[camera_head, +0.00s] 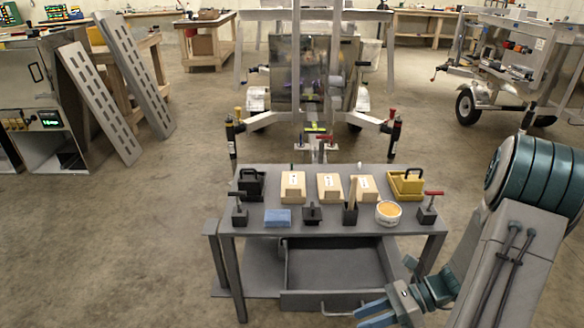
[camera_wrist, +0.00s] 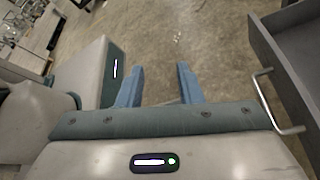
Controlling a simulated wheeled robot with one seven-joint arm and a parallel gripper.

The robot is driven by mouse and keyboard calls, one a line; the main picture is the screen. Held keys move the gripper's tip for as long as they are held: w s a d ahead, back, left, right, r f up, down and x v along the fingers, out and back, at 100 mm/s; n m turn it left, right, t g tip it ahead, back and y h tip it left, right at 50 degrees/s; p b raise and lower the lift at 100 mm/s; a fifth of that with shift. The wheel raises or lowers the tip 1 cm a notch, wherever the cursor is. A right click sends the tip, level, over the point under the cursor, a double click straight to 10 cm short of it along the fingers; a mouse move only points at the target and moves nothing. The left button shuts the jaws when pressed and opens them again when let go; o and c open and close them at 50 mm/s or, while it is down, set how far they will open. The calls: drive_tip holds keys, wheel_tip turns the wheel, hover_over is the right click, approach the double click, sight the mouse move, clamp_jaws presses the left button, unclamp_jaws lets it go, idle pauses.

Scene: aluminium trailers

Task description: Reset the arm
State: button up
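My arm comes in from the right side of the head view, folded downward. My gripper (camera_head: 366,312) is low at the front right of the grey work table (camera_head: 330,240), close to the handle of its open drawer (camera_head: 335,297). In the wrist view my gripper (camera_wrist: 158,85) shows two blue fingers spread apart with bare floor between them. Nothing is held. The drawer's metal handle (camera_wrist: 268,100) is to the right of the fingers, apart from them. The drawer is pulled out and the visible part of its inside looks empty.
On the table top are cream boxes (camera_head: 293,186), a yellow holder (camera_head: 406,184), a blue sponge-like block (camera_head: 278,217), a round tin (camera_head: 388,212) and small red-handled tools (camera_head: 427,208). A trailer (camera_head: 310,70) stands behind. Floor to the left is clear (camera_head: 110,250).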

drive_tip(key=s+a+r+n+t+h+p, duration=0.1)
drive_tip(key=r+n+h+p, duration=0.4)
drive_tip(key=r+n, duration=0.5)
drive_tip(key=s+r+n+t+h+p, duration=0.2)
drive_tip(key=r+n+h+p, duration=0.4)
drive_tip(key=r+n, duration=0.5)
wheel_tip(320, 180, up, 7)
drive_tip(key=shift+s+a+f+n+t+h, duration=0.15)
drive_tip(key=shift+a+n+t+h, duration=0.2)
drive_tip(key=shift+t+h, duration=0.6)
